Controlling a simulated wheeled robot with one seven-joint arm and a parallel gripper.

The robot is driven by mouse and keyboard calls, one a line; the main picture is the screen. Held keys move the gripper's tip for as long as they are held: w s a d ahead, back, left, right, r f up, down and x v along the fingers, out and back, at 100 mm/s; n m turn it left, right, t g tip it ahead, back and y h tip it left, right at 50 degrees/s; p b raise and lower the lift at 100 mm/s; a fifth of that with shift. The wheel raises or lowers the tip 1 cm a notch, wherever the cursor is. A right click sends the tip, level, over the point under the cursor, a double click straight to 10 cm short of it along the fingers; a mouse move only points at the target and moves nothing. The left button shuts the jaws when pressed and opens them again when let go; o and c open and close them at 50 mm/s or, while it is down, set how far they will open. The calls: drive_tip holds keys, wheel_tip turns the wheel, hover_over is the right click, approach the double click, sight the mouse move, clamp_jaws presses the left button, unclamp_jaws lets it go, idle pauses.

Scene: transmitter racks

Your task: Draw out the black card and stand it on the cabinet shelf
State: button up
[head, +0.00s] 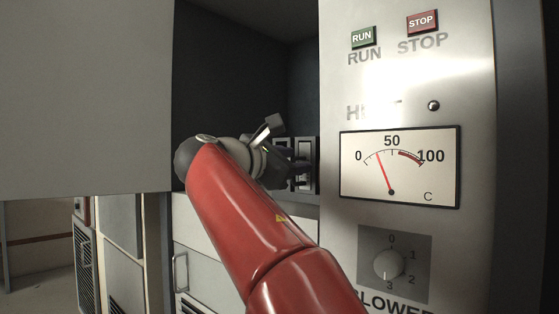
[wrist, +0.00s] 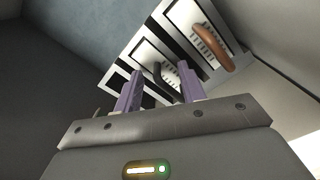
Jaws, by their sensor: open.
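The black card shows in the wrist view by its black curved handle (wrist: 160,76) on a pale front plate, in a row of upright cards. My gripper (wrist: 160,82) is open, with its two purple fingers pointing at the row. The black handle appears between the fingertips, and I cannot tell how deep it lies between them. In the head view my gripper (head: 291,170) reaches into the cabinet recess in front of the pale cards (head: 307,150), and my arm and wrist hide part of it. The cabinet shelf (head: 308,198) is a pale ledge below the cards.
A card with an orange-brown handle (wrist: 213,48) stands just right of the black one. A metal panel with a dial meter (head: 400,166) and a knob (head: 388,264) borders the recess on the right. A grey cabinet door (head: 85,100) is on the left.

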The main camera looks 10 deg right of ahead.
drive_tip(key=shift+w+d, duration=0.45)
drive_tip(key=shift+d, duration=0.15)
clamp_jaws()
drive_tip(key=shift+s+a, duration=0.1)
drive_tip(key=shift+a, duration=0.05)
drive_tip(key=shift+v, duration=2.3)
drive_tip(key=shift+s+a+f, duration=0.15)
drive_tip(key=shift+s+a, duration=0.1)
drive_tip(key=shift+a, duration=0.2)
drive_tip(key=shift+s+a, duration=0.1)
drive_tip(key=shift+a, duration=0.05)
